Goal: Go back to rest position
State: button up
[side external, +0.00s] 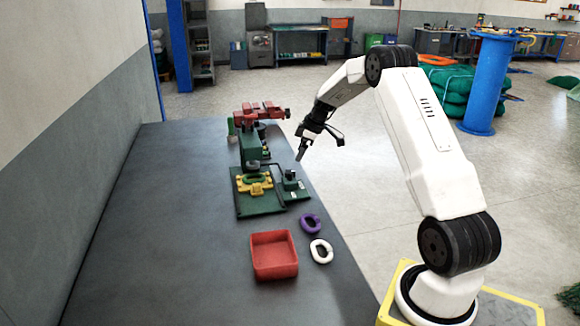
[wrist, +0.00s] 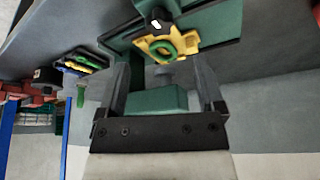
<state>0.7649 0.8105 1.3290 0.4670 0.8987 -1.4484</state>
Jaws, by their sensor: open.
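My gripper (side external: 303,150) is in the air near the right edge of the dark table, to the right of the green press-like fixture (side external: 250,148). In the wrist view my gripper (wrist: 167,80) has its two fingers spread apart, with no object held between them. The green block seen between the fingers is part of the scene behind them. The fixture's green base plate (side external: 247,206) carries a yellow holder (side external: 243,186) with a green ring in it. The yellow holder also shows at the top of the wrist view (wrist: 150,46).
A red open bin (side external: 274,262) stands on the table (side external: 180,240) nearer the camera. A purple ring (side external: 310,223) and a white ring (side external: 321,251) lie beside it. A red vise-like piece (side external: 262,112) is at the far end. The table's left part is clear.

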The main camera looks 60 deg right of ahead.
jog(key=shift+a, duration=0.15)
jog(key=s+a+r+m+g+h, duration=0.1)
jog(key=a, duration=0.9)
jog(key=s+a+r+m+g, duration=0.1)
jog(key=s+a, duration=0.1)
jog(key=a, duration=0.7)
jog(key=s+a+f+m, duration=0.2)
jog(key=s+a, duration=1.3)
jog(key=a, duration=0.1)
jog(key=shift+a+m+t+h, duration=0.2)
jog(key=shift+m+t+h, duration=0.1)
jog(key=shift+h, duration=0.1)
jog(key=shift+c, duration=0.3)
